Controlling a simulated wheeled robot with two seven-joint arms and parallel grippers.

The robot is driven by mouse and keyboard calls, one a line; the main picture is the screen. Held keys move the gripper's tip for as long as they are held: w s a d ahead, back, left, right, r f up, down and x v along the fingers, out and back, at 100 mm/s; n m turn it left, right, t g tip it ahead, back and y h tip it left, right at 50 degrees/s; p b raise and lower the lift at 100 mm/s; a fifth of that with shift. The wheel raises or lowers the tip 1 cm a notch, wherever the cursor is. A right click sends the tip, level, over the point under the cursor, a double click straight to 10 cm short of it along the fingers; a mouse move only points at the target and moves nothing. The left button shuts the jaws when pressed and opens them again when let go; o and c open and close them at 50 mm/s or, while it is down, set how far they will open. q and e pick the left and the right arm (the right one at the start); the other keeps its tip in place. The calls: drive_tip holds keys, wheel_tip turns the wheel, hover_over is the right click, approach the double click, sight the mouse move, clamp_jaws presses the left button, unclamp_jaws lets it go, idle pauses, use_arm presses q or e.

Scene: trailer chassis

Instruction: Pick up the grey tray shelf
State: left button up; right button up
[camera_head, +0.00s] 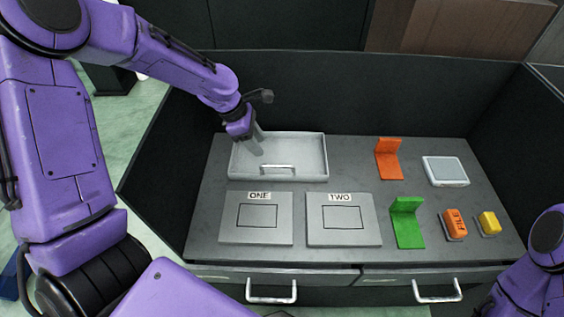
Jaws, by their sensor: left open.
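The grey tray shelf (300,157) is a shallow rectangular tray with a raised rim and a metal handle at its front. It lies at the back left of the grey worktop. My left gripper (257,148) reaches in from the upper left and points down over the tray's left part. It is open, and nothing shows between its fingers. I cannot tell whether the fingertips touch the tray. Of my right arm only a purple part shows at the lower right; its gripper is out of view.
Plates marked ONE (232,230) and TWO (368,230) lie in front of the tray. To the right are an orange bracket (390,160), a green bracket (408,226), a white-rimmed box (445,171), an orange block (455,224) and a yellow block (489,223). Dark panels (340,95) enclose the worktop.

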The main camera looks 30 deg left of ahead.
use_arm(q)
drive_tip(key=b, duration=0.5)
approach(278, 180)
drive_tip(key=v, duration=0.3)
drive_tip(key=shift+w+a+r, duration=0.1)
drive_tip(key=shift+a+r, duration=0.1)
drive_tip(key=shift+a, duration=0.15)
drive_tip(key=shift+d+f, duration=0.25)
drive_tip(key=x, duration=0.9)
drive_tip(key=shift+w+a+f+p, duration=0.1)
drive_tip(key=shift+w+f+p, duration=0.05)
drive_tip(key=shift+f+p, duration=0.2)
drive_tip(key=shift+r, duration=0.15)
clamp_jaws()
